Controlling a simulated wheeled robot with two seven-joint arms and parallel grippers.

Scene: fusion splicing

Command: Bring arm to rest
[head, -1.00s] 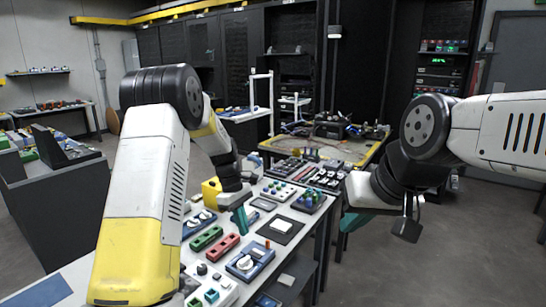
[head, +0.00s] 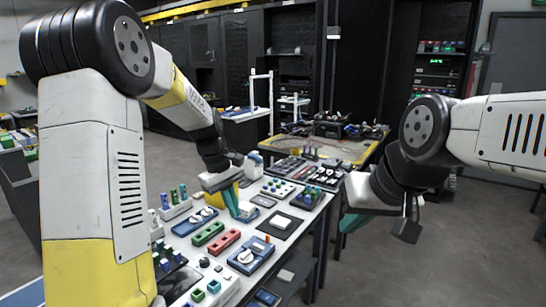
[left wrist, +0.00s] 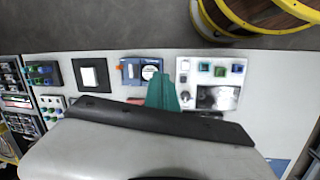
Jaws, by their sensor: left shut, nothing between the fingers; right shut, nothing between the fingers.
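My left gripper (head: 232,203) has teal fingers, which are shut and empty. In the head view it hangs over the white workbench (head: 283,236), pointing down, above the rows of small devices. In the left wrist view its teal fingertips (left wrist: 163,92) show over the bench, near a blue device with a round white dial (left wrist: 149,72). My right gripper (head: 352,222) is at the right of the bench, partly hidden behind its own wrist; its teal fingers are shut with nothing seen in them.
On the bench are a green block (head: 208,233), a red block (head: 224,242) and a blue device (head: 250,255). A yellow-edged table (head: 345,150) with equipment stands behind. Open grey floor (head: 440,250) lies to the right. A yellow-banded round object (left wrist: 255,18) shows in the wrist view.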

